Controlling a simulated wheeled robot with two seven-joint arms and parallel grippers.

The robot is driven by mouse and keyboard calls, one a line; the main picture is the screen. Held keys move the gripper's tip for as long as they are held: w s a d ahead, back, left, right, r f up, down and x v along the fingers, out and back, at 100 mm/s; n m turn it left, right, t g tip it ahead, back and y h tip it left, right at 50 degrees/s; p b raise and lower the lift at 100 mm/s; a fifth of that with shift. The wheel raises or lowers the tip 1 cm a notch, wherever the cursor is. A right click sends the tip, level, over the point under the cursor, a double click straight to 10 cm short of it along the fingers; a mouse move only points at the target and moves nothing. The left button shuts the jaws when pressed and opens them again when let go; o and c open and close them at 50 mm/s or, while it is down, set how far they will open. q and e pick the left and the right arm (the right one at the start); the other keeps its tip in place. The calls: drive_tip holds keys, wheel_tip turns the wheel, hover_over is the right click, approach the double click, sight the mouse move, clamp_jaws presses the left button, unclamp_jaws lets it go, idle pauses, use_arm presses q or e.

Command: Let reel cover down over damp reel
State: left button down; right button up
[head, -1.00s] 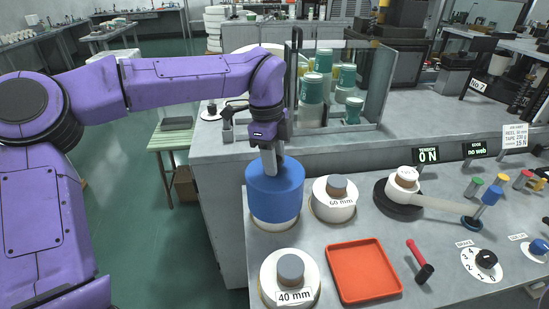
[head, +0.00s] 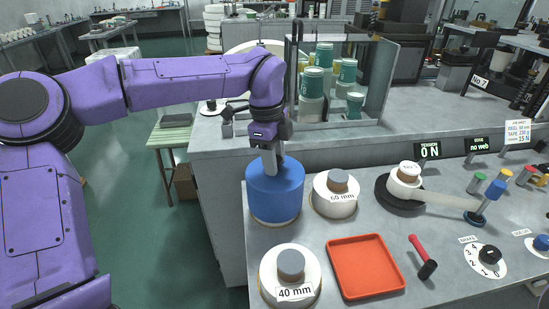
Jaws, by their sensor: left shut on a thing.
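My right gripper is not in view.
The 60 mm reel (head: 335,204) stands close right of the cover, and the 40 mm reel (head: 291,282) stands in front. A red tray (head: 365,266) and a red-handled tool (head: 422,256) lie further right. A clear-walled case with green-topped containers (head: 347,73) stands behind.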

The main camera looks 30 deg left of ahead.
use_arm(q)
drive_tip(key=shift+f+b, duration=1.05)
drive_tip(key=shift+f, duration=0.2)
idle(0.4)
drive_tip(key=shift+c, duration=1.1)
unclamp_jaws()
drive_tip(key=shift+r+p, duration=2.85)
drive_tip(key=shift+r, duration=1.2)
